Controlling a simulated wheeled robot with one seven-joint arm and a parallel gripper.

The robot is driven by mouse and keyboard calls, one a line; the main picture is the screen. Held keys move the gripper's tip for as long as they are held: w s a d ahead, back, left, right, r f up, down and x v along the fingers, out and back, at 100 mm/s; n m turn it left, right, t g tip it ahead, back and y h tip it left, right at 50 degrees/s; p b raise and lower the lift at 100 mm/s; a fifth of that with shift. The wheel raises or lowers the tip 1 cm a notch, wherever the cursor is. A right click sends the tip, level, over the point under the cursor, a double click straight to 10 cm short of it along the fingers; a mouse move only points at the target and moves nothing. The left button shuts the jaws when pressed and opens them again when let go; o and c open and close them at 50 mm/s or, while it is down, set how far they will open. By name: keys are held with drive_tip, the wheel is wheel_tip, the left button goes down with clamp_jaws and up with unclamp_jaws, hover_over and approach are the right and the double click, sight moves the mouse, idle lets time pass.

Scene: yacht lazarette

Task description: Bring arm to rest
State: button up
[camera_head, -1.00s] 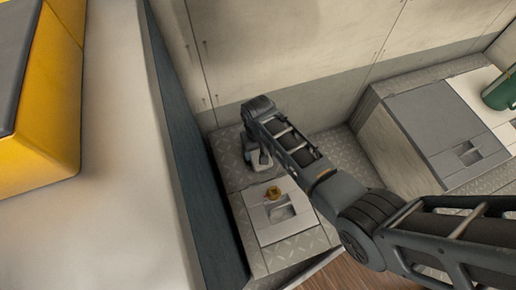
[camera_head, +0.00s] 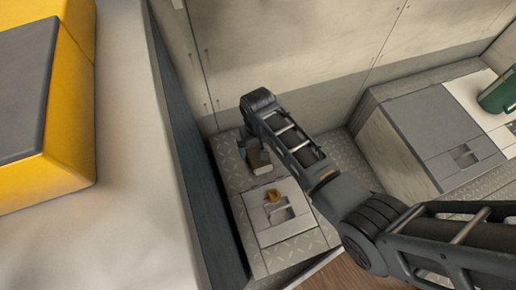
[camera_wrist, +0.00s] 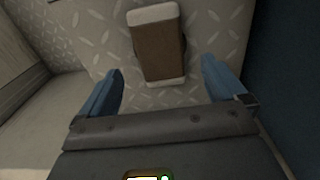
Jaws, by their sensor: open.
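My arm reaches from the lower right of the head view, and its wrist bends down over a diamond-plate ledge. My gripper (camera_wrist: 161,66) is open in the wrist view, with a blue finger on each side. A small block (camera_wrist: 156,50) with a brown middle and pale ends lies on the plate ahead of the fingers. I see no finger touching it. The block also shows below my wrist in the head view (camera_head: 264,158), partly hidden by my gripper.
A pale hatch panel (camera_head: 273,228) with a recessed latch and a small golden object (camera_head: 272,196) is near my gripper. A yellow box (camera_head: 62,165) stands on the white surface at left. A green cylinder (camera_head: 497,97) stands on the right locker. A pale wall rises behind.

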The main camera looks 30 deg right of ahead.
drive_tip(key=shift+r+p, duration=0.3)
drive_tip(key=shift+r, duration=1.05)
